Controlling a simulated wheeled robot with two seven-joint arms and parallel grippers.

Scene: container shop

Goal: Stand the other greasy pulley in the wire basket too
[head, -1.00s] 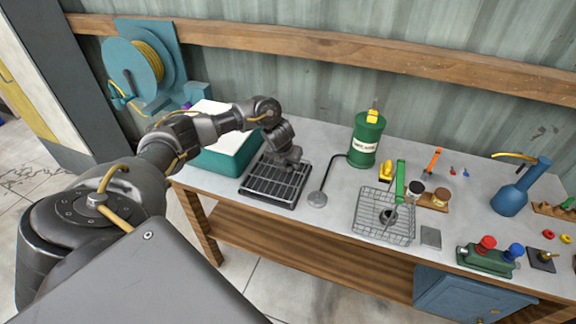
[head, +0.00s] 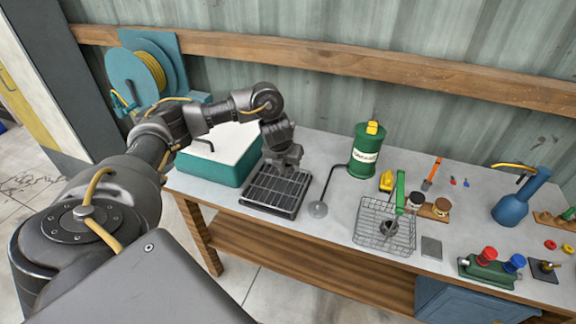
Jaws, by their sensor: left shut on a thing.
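The wire basket (head: 365,238) stands on the bench right of centre. One dark greasy pulley (head: 389,227) is inside it, near its middle. My left gripper (head: 285,167) is over the back part of a black slotted tray (head: 262,203), well to the left of the basket. It is shut on a small dark thing, most likely the other greasy pulley, which the fingers almost wholly hide. I cannot tell whether it is clear of the tray. My right gripper is out of view.
A green-handled tool (head: 400,190) rises at the basket's back edge.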

